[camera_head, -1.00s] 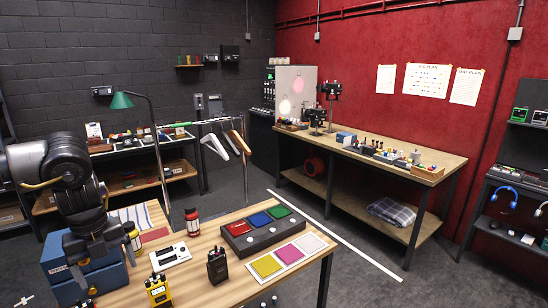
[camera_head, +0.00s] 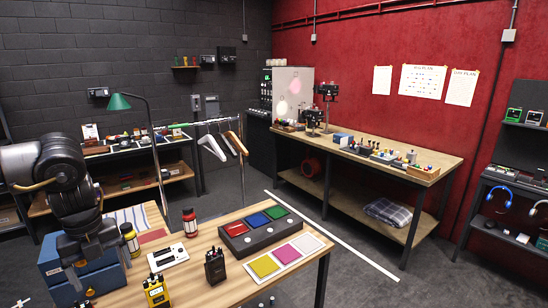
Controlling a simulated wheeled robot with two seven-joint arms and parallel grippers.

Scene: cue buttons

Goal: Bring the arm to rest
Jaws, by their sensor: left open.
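My left arm comes in from the left edge, bent downward. Its gripper (camera_head: 100,268) hangs open over the front left of the wooden table (camera_head: 200,243), in front of a blue case (camera_head: 62,262). I see nothing held in it. A dark button box with red, green and blue buttons (camera_head: 257,238) sits at the table's right. A white panel with yellow, magenta and white squares (camera_head: 285,257) lies in front of it. My right gripper is out of view.
A long workbench (camera_head: 405,169) stands at the right.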

